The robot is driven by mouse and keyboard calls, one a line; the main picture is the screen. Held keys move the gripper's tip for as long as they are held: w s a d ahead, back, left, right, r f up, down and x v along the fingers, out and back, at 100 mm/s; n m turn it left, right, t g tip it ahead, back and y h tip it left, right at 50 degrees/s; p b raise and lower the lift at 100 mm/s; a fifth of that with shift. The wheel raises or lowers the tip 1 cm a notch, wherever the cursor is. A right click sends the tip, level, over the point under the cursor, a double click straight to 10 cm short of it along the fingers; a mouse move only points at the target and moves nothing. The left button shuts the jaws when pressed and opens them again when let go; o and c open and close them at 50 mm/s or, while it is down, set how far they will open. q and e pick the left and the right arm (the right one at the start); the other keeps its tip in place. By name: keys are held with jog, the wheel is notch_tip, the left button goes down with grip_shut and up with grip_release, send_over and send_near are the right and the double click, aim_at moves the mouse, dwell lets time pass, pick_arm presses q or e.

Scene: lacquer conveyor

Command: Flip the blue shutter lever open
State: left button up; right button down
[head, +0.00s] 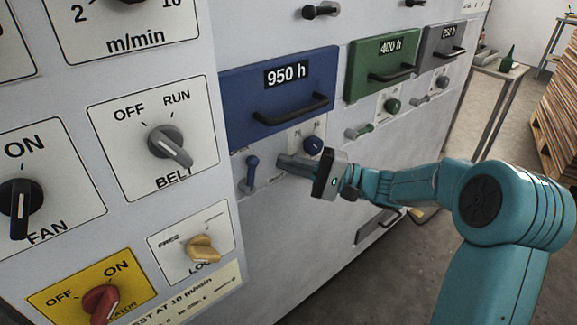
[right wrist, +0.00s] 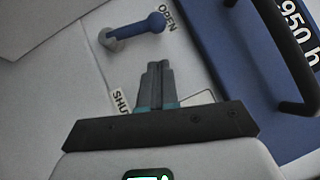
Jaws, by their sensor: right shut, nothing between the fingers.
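The blue shutter lever (head: 252,172) is on the white panel below the blue 950 h drawer. Its knob end points up in the head view. My right gripper (head: 283,161) is shut and empty, just to the right of the lever. In the right wrist view its closed fingertips (right wrist: 157,68) are apart from the lever. My left gripper is not in view.
The blue drawer (head: 232,98) has a protruding black handle (head: 290,108) above my gripper. A dark blue knob (head: 313,145) sits to the right of the lever.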

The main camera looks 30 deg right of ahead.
jog(key=v, duration=1)
jog(key=shift+f, duration=0.25)
jog(key=shift+a+f, duration=0.1)
jog(key=shift+a, duration=0.05)
jog(key=s+a+f+g+h, duration=0.1)
jog(key=a+f+g, duration=0.5)
jog(key=f, duration=0.5)
jog(key=s+a+f+g+h, duration=0.1)
jog(key=a+f+g, duration=0.2)
jog(key=a+f, duration=0.6)
jog(key=s+a+f+n+g+h, duration=0.2)
jog(key=s+a+f+n+h, duration=0.15)
jog(key=f, duration=0.35)
jog(key=s+a+f+n+g+h, duration=0.1)
jog(key=s+a+f+n+h, duration=0.15)
jog(key=s+f, duration=0.4)
jog(key=s+a+f+n+g+h, duration=0.2)
jog(key=s+a+f+n, duration=0.15)
jog(key=f, duration=0.45)
notch_tip(320, 180, up, 16)
jog(key=p, duration=1.6)
jog(key=shift+w+a+p, duration=0.3)
jog(key=shift+w+a, duration=0.15)
jog(key=shift+a, duration=0.05)
